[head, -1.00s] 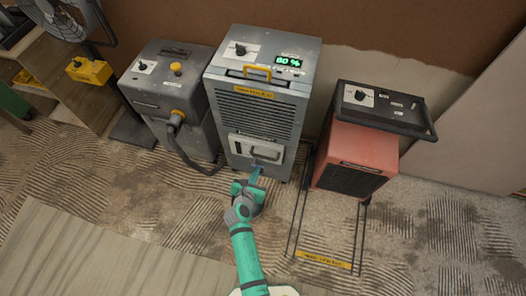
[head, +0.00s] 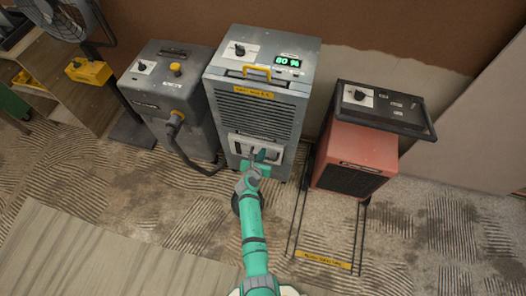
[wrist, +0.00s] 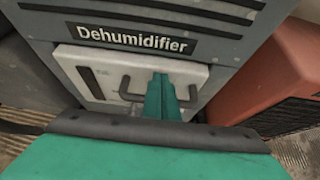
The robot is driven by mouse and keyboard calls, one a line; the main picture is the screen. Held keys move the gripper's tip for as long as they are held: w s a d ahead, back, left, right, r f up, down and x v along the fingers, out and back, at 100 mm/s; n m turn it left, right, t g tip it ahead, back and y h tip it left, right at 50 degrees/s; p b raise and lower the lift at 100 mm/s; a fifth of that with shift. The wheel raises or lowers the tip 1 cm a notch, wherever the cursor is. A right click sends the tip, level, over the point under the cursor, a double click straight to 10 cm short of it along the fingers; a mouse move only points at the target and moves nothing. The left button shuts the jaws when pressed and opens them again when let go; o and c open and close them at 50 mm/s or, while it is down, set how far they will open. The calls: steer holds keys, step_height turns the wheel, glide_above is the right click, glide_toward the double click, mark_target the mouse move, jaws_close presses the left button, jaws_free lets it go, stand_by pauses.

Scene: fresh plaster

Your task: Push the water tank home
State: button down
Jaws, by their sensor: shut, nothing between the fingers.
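The water tank (head: 238,148) is the pale front panel low on the grey dehumidifier (head: 262,103). It also shows in the wrist view (wrist: 100,72), with a dark level window on its left and a grey bar handle (wrist: 127,92). My gripper (head: 262,157) is shut and empty, its fingers pointing at the tank front. In the wrist view the teal fingers (wrist: 160,88) cover the middle of the handle and part of the panel. I cannot tell whether they touch the tank or whether the panel is flush with the housing.
A red heater (head: 358,155) with a black top frame stands close on the right; its thin legs reach forward on the floor. A grey machine (head: 165,90) with a dark hose (head: 190,157) stands close on the left. The patterned floor in front is open.

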mark_target(266, 143)
steer(key=shift+w+d, duration=0.15)
steer(key=shift+w, duration=0.35)
steer(key=shift+w+d, duration=0.35)
steer(key=shift+w, duration=0.55)
steer(key=shift+w+d+r, duration=0.15)
steer(key=shift+w, duration=0.2)
